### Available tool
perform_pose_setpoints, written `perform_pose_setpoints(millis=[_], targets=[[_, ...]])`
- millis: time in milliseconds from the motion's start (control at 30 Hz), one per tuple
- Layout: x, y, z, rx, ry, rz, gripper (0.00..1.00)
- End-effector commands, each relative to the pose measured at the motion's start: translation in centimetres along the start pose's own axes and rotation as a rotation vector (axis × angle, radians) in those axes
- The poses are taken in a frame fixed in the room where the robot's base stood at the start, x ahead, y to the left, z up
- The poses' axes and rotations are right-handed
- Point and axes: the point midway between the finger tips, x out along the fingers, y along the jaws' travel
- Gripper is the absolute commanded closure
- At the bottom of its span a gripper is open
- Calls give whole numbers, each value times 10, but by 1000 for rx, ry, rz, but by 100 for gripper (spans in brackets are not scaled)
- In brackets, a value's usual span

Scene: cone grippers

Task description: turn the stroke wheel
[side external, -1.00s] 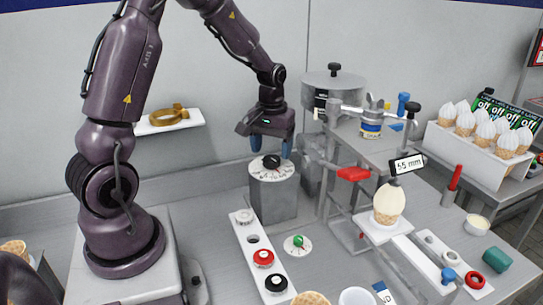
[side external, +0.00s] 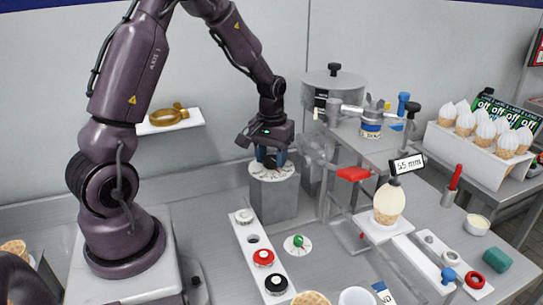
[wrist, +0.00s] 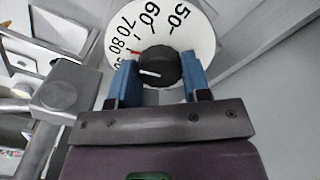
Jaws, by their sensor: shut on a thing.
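The stroke wheel is a black knob (wrist: 158,66) on a white numbered dial (wrist: 203,38), atop a grey box (side external: 272,201). The wrist view shows 50, 60, 70 and 80 on the dial, and a small red mark near the left fingertip. My gripper (side external: 271,160) points down over the dial in the side view. In the wrist view its two blue fingers (wrist: 158,75) are shut on the black knob, one on each side. The knob has a white line on it. In the side view the fingers mostly hide the knob.
A sign reading 55 mm (side external: 408,164) stands above a cone (side external: 389,203) on a white stand. A white strip with red and black buttons (side external: 263,257) lies in front of the box. A machine with a red lever (side external: 353,174) stands close to its right.

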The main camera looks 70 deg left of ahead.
Motion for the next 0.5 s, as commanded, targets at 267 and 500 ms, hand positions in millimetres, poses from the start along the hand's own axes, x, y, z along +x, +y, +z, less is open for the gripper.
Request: perform_pose_setpoints(millis=[267,500], targets=[[-1,0,0,124,0,0,80],[-1,0,0,292,0,0,80]])
